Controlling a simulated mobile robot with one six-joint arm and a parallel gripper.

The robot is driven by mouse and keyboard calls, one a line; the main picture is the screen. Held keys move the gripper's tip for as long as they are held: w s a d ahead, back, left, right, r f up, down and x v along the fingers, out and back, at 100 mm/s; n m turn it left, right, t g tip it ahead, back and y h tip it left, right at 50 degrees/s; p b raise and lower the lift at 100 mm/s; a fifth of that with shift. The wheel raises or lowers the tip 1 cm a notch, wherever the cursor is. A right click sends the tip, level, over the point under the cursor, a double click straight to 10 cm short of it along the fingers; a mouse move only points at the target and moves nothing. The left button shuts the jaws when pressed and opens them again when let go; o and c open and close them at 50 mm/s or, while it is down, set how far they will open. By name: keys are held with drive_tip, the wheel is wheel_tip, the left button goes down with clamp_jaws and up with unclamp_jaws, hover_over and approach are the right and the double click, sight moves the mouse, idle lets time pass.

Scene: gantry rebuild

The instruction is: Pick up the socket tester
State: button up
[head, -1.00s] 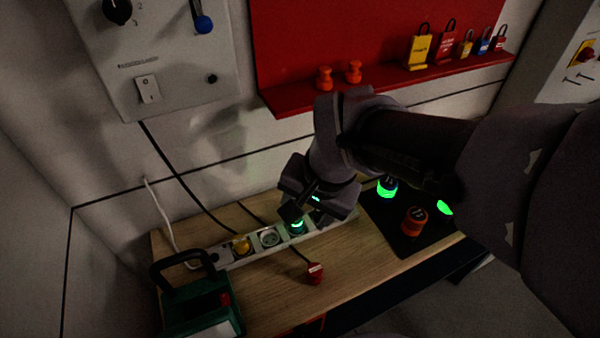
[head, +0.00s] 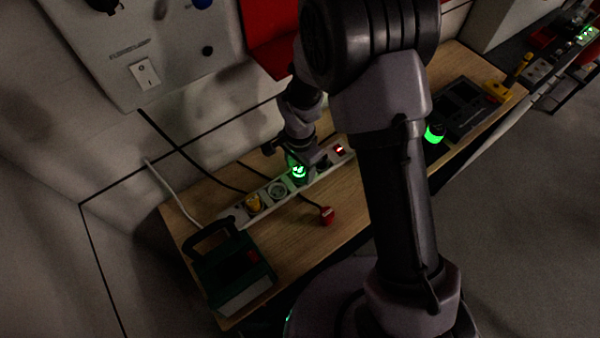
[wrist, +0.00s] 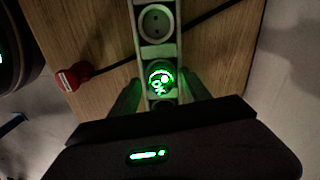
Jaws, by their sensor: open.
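The socket tester (head: 299,171) is a small round piece with a lit green face, seated in a socket of the white power strip (head: 226,213). It also shows in the wrist view (wrist: 159,78), with green symbols on its face. My gripper (wrist: 158,90) is open, with one finger on each side of the tester and the strip. Whether the fingers touch the tester I cannot tell. In the head view my gripper (head: 297,158) is right at the tester and partly covers that stretch of the strip.
A red plug (head: 327,215) lies on the wooden bench (head: 290,232). A green case (head: 235,272) stands at the front left. A green-lit piece (head: 433,134) is right of my arm.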

drive_tip(key=shift+w+f, duration=0.1)
drive_tip(key=shift+f, duration=0.45)
drive_tip(key=shift+r, duration=0.1)
drive_tip(key=shift+c, duration=1)
clamp_jaws()
